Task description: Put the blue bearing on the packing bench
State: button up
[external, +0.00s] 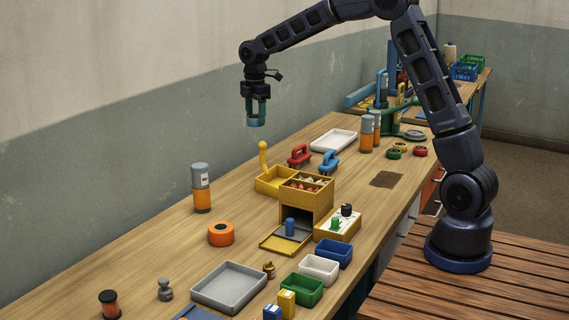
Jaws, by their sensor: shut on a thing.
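My gripper (256,112) is high above the long wooden bench (130,255), near the wall, pointing down. It is shut on a small blue-grey thing (254,121), mostly hidden between the teal fingers. It may be the blue bearing, but it is too small to tell surely. A small blue cylinder (291,227) stands in the open front of a yellow box (306,205). A second bench (480,82) stands at the back right; I cannot tell which bench is the packing bench.
Orange-and-grey bottles (201,188), a yellow tray with an upright handle (272,180), red and blue clamps (328,161), a white tray (334,140) and a grey tray (229,287) stand on the long bench. Small coloured bins (302,290) line its front. The left-rear bench top is mostly clear.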

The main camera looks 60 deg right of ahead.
jog(key=s+d+m, duration=0.2)
jog(key=s+d, duration=0.4)
jog(key=d, duration=0.4)
jog(key=s+d+m, duration=0.1)
jog(key=s+d, duration=0.5)
jog(key=d, duration=0.4)
jog(key=s+d+m, duration=0.2)
jog(key=s+d, duration=0.4)
jog(key=d, duration=0.4)
jog(key=s+d+m, duration=0.2)
jog(key=s+d, duration=0.6)
jog(key=s, duration=0.5)
jog(key=s+d+m, duration=0.2)
jog(key=s+d, duration=0.6)
jog(key=s, duration=0.5)
notch_tip(320, 180, down, 20)
jog(key=shift+a+f, duration=0.15)
jog(key=shift+f, duration=0.1)
jog(key=o, duration=1.2)
